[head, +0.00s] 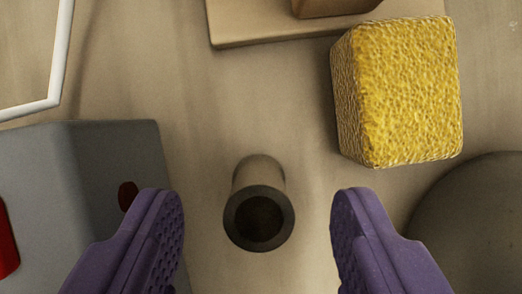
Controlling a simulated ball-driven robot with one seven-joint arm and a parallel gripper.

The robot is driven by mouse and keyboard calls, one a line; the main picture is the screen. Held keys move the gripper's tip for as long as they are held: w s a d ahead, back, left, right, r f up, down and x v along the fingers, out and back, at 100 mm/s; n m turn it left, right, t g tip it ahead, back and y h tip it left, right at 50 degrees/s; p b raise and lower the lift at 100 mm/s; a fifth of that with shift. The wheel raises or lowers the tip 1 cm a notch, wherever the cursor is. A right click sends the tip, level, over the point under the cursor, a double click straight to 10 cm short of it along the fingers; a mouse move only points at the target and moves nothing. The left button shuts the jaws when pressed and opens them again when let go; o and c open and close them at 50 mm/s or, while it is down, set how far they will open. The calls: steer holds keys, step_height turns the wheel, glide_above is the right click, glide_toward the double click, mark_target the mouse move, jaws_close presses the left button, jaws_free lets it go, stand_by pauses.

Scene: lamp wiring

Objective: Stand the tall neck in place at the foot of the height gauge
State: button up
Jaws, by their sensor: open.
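A hollow tan tube with a dark rim, likely a neck (259,176), stands upright on the table in the lower middle of the view. I see it from above, looking into its dark opening. I cannot tell from this view how tall it is. My gripper (257,205) is open, with one purple finger on each side of the tube. There is a clear gap between each finger and the tube. I cannot surely identify the height gauge in this view.
A grey box (90,165) with a red part stands close on the left. A yellow sponge-like block (408,92) is at upper right, below a tan board (240,28) bearing a brown block. A white bar frame (58,55) is at upper left. A dark round thing (480,225) is at lower right.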

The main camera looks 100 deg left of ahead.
steer(key=shift+r, duration=0.1)
jaws_close()
